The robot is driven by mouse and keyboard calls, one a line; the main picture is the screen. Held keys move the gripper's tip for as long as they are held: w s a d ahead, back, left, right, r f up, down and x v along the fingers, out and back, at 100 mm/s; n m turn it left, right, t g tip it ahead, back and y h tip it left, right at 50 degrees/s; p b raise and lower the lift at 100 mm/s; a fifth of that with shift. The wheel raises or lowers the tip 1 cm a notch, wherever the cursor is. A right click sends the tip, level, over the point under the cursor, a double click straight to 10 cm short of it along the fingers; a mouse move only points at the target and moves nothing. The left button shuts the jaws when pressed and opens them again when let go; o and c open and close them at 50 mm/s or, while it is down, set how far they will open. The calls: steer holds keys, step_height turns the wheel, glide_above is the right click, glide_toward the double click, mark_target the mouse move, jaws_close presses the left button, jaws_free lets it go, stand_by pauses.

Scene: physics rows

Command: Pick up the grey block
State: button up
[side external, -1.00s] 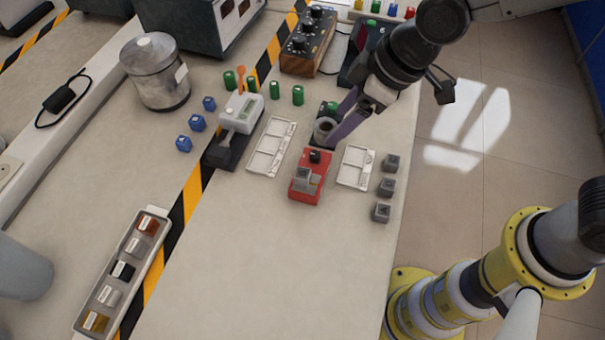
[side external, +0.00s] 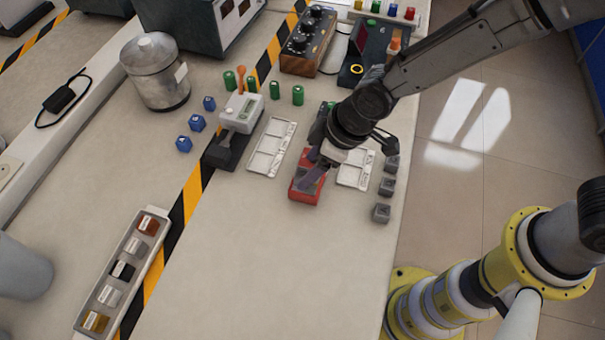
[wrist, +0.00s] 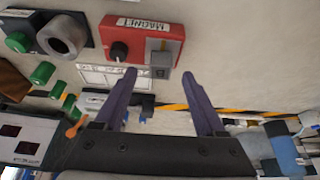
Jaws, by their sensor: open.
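The red magnet device (side external: 297,193) stands on the table below my gripper. In the wrist view, the device (wrist: 135,27) shows its "MAGNET" label, a black knob and a grey block (wrist: 161,60) at one end. My gripper (wrist: 159,74) is open, with the grey block appearing between its fingertips; I cannot tell whether they touch it. In the side view, my gripper (side external: 312,183) covers most of the device and hides that block. Several other grey blocks (side external: 386,186) stand in a row to the right, apart from my gripper.
White trays (side external: 271,148) lie on both sides of the device. A grey scale-like instrument (side external: 240,114), green cylinders (side external: 298,95) and blue blocks (side external: 197,123) stand to the left. A compartment box (side external: 123,270) lies at lower left. The front table area is clear.

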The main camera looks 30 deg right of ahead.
steer(key=shift+x, duration=1.35)
jaws_close()
